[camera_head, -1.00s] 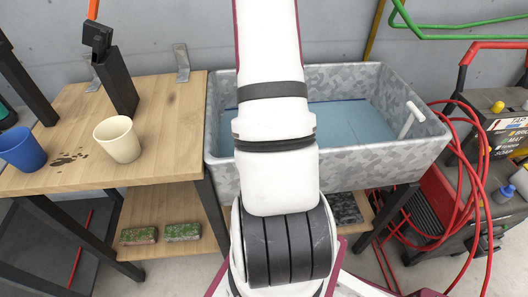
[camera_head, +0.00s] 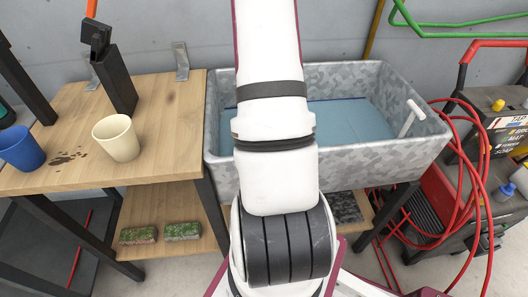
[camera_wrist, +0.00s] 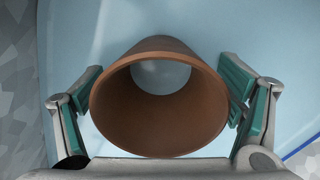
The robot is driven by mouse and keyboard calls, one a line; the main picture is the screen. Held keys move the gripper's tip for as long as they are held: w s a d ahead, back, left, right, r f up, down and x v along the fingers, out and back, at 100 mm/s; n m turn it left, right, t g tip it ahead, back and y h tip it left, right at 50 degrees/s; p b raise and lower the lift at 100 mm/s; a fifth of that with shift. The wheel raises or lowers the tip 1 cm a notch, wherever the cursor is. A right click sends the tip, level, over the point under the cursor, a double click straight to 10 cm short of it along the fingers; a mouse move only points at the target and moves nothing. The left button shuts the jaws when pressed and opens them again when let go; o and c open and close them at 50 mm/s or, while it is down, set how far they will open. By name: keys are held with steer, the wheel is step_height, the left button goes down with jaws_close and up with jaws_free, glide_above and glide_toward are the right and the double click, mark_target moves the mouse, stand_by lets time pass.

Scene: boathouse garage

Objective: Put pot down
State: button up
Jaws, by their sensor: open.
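A brown terracotta pot (camera_wrist: 160,118) shows in the wrist view with its open mouth facing the camera. It is over the pale blue floor of the galvanised trough (camera_head: 340,178); I cannot tell for certain whether its base touches that floor. My gripper (camera_wrist: 160,78) is open, with one green-padded finger on each side of the pot. A gap shows on the right side, and the left finger is close to the rim. In the head view my arm covers the middle of the trough, and the pot and gripper are hidden.
A wooden workbench (camera_head: 165,100) stands left of the trough, with a cream cup (camera_head: 117,138) and a blue cup (camera_head: 20,149) on it. Two mossy bricks lie on the lower shelf. Red hoses (camera_head: 466,190) and a machine stand at the right.

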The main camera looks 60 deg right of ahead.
step_height(320, 180, up, 12)
steer(key=shift+f, duration=0.15)
stand_by(0.6)
jaws_close()
stand_by(1.1)
steer(key=shift+w, duration=0.1)
